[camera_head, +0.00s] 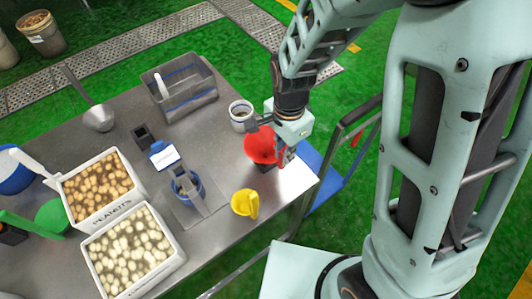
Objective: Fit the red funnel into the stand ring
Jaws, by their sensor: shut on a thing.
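The red funnel (259,147) is at the right end of the steel table, partly covered by my gripper. My gripper (271,141) points down over it, with a dark finger on each side, and is shut on the funnel. A small dark piece (266,168) shows just below the funnel; I cannot tell whether it belongs to the stand. The stand ring cannot be made out clearly, and whether the funnel touches or sits in it is hidden.
A white cup (240,126) stands close to the left of my gripper. A yellow scoop (243,203) lies in front of the funnel. A blue-rimmed container (193,184), a grey bin (196,101) and two white peanut trays (75,203) (100,277) stand farther left. A cart handle (345,120) is at right.

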